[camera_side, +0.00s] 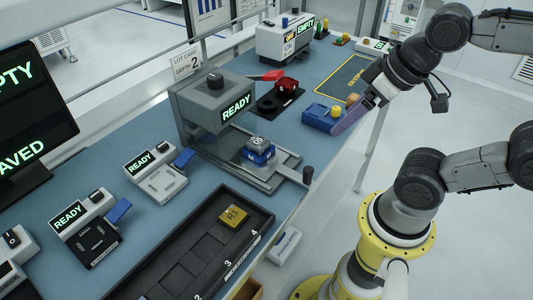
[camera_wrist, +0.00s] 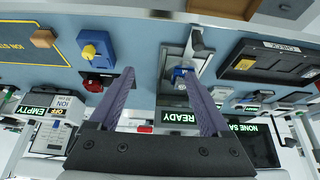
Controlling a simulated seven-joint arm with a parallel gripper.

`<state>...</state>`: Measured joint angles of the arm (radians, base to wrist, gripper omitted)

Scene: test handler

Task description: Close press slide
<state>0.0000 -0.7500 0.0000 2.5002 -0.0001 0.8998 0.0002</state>
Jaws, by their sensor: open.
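The grey press (camera_side: 205,105) stands mid-bench with a green READY screen; the screen also shows upside down in the wrist view (camera_wrist: 178,117). Its slide (camera_side: 279,171) is drawn out towards the front edge and carries a blue nest with a grey part (camera_side: 259,146) on top. A bar at the slide's front ends in an upright black handle (camera_side: 308,175); the handle also shows in the wrist view (camera_wrist: 197,40). My gripper (camera_wrist: 158,76) is open and empty, with purple fingers. In the side view my gripper (camera_side: 347,118) is above the bench's front edge, right of the slide handle and apart from it.
A blue fixture with a yellow knob (camera_side: 322,117) lies close to my gripper. A red clamp (camera_side: 286,84) stands behind it. A black tray (camera_side: 180,255) with a yellow block (camera_side: 233,216) lies left of the slide. Small READY stations (camera_side: 155,175) stand further left.

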